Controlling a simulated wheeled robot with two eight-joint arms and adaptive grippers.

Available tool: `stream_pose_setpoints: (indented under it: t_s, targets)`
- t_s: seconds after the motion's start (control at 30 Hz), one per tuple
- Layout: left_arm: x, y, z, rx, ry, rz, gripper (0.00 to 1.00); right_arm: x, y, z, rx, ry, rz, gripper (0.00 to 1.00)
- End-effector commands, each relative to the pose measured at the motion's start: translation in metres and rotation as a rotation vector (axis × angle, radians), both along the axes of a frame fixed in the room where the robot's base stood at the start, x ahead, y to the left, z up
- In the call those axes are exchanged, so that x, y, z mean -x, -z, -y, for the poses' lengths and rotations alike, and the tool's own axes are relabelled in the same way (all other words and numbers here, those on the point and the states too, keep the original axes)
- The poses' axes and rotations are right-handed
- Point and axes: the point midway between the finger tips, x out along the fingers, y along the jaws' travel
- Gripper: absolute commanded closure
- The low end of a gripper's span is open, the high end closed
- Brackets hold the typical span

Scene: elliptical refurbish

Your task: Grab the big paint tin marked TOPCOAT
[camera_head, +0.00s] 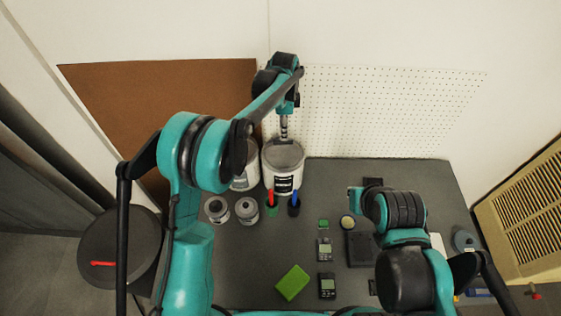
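A big white paint tin (283,178) with a grey lid and a black label stands at the back of the dark table. The label is too small to read. A second big white tin (247,178) stands just left of it, partly hidden behind my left arm. My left gripper (284,136) points down over the lid of the right-hand big tin. Its fingers look narrow and close to the lid; I cannot tell whether they touch it or are open or shut.
Two small grey-lidded tins (246,209) stand left of a red marker (270,198) and a blue one (294,199), in front of the big tins. A green block (292,282) and small meters (327,286) lie nearer. A pegboard (370,112) rises behind the table.

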Motion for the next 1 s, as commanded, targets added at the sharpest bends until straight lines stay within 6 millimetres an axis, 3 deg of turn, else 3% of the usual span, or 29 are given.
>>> stream_pose_setpoints:
  t_s: [0.5,0.77,0.9,1.0]
  targets:
    - [0.002,0.066,-0.001,0.000,-0.003,0.001,0.62,0.000,0.015,0.000,0.000,0.000,0.000,1.00]
    - [0.002,0.070,-0.001,0.001,-0.004,0.002,0.62,0.000,0.015,0.000,0.000,0.000,0.000,1.00]
    - [0.002,0.070,-0.001,0.000,-0.004,0.002,0.97,0.000,0.015,0.000,0.000,0.000,0.000,1.00]
    - [0.002,0.070,-0.001,0.000,-0.004,0.002,1.00,0.000,0.015,0.000,0.000,0.000,0.000,1.00]
